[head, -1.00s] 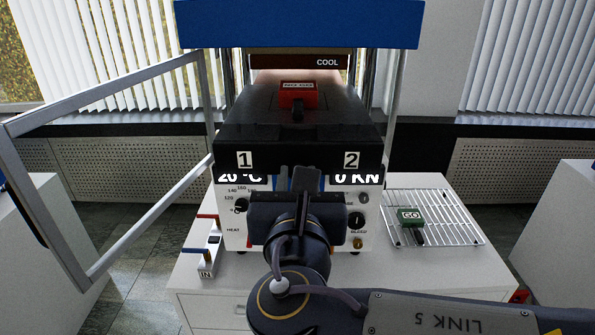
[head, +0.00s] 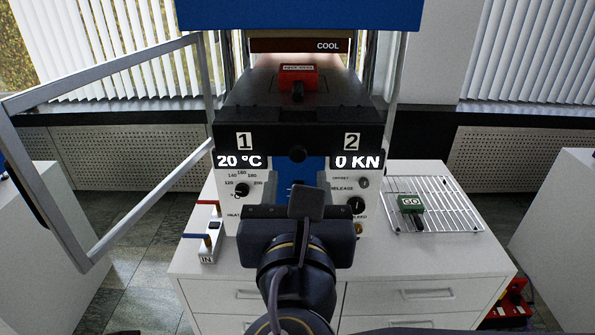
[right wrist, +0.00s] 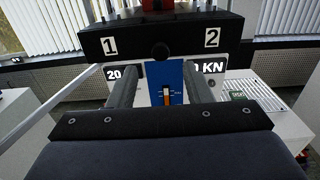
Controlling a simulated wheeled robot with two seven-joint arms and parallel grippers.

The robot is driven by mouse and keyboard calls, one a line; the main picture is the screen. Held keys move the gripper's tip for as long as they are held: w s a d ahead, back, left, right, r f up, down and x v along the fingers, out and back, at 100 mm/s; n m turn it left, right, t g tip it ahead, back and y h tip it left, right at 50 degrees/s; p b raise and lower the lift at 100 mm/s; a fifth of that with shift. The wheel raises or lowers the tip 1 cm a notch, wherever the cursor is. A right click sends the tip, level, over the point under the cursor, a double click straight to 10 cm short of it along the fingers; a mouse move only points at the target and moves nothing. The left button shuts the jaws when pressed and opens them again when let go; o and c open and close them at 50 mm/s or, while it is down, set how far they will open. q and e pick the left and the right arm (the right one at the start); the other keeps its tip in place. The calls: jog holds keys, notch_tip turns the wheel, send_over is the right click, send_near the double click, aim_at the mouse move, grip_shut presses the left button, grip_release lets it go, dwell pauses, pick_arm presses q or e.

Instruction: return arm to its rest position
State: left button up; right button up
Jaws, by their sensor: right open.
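My right gripper (head: 297,212) is in front of the press (head: 340,180), its arm coming up from the bottom of the head view. In the right wrist view its two fingers (right wrist: 160,75) are apart with nothing between them. They point at the blue panel (right wrist: 168,88) on the press front, which has a small orange and white lever or gauge. The gripper body hides part of the press front in the head view. The press display reads 20 °C and 0 KN. My left gripper does not show.
A red block with a black handle (head: 298,78) sits on the dark press plate. The framed door (head: 130,75) stands open at left. A green GO block (head: 410,203) lies on a wire rack (head: 455,212) at right. Red and blue levers (head: 206,235) stand at left.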

jog(key=shift+s, duration=1.05)
jog(key=d+f+m+g+h, duration=0.3)
jog(key=d+f+m+g, duration=0.7)
jog(key=d+f+m, duration=0.85)
jog(key=s+d+f+m+g+y, duration=0.2)
jog(key=s+f+m+y, duration=0.4)
jog(key=m, duration=1.3)
jog(key=s+f, duration=0.1)
jog(key=s, duration=0.1)
jog(key=shift+s+d+y, duration=0.25)
jog(key=shift+s+y, duration=0.15)
